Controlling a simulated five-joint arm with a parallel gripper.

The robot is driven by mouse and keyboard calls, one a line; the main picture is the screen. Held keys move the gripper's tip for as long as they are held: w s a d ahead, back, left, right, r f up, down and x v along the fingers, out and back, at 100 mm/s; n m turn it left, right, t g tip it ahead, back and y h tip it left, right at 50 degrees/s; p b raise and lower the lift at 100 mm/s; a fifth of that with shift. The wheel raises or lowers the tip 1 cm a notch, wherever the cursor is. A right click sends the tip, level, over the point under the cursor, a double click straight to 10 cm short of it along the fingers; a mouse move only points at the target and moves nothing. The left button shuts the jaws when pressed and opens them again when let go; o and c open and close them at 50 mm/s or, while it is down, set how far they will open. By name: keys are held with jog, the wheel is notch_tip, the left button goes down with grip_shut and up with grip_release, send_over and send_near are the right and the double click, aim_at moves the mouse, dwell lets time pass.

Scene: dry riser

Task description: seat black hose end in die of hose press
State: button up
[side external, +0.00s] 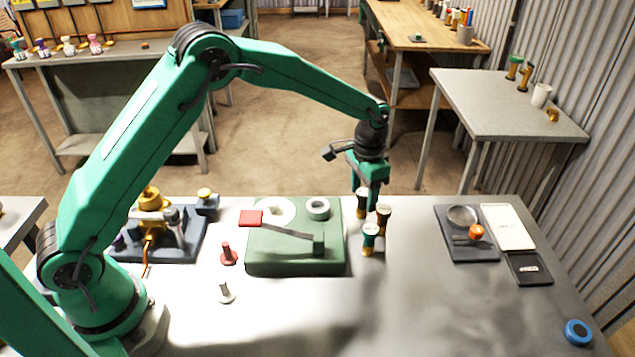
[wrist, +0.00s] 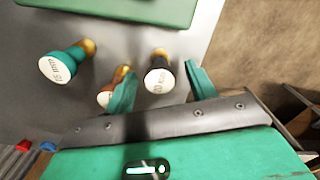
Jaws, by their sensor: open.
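The black hose end (side external: 361,203) stands upright right of the press, with a white printed top and brass-coloured foot. The hose press (side external: 295,255) is a low green block with a red-handled lever (side external: 251,218). A grey ring, seemingly the die (side external: 318,207), sits on its top.
A teal hose end (side external: 369,236) and a brown one (side external: 383,217) stand close by; my left finger partly hides the brown one in the wrist view (wrist: 108,97). A dark tray (side external: 466,245) lies right. Red (side external: 228,255) and grey (side external: 226,293) pegs stand front left.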

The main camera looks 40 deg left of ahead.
jog(key=shift+f, duration=1.05)
jog(key=shift+c, duration=0.3)
jog(key=c, duration=1.1)
jog(key=shift+r, duration=0.15)
jog(key=shift+r, duration=0.85)
jog(key=shift+c, duration=0.2)
notch_tip(320, 180, up, 2)
jog(key=shift+r, duration=0.2)
jog(key=s+d+r, duration=0.4)
jog(key=s+d, duration=0.1)
jog(key=s+d+r, duration=0.2)
jog(key=s+d, duration=0.1)
jog(key=shift+d+r, duration=0.25)
jog(key=shift+r, duration=0.1)
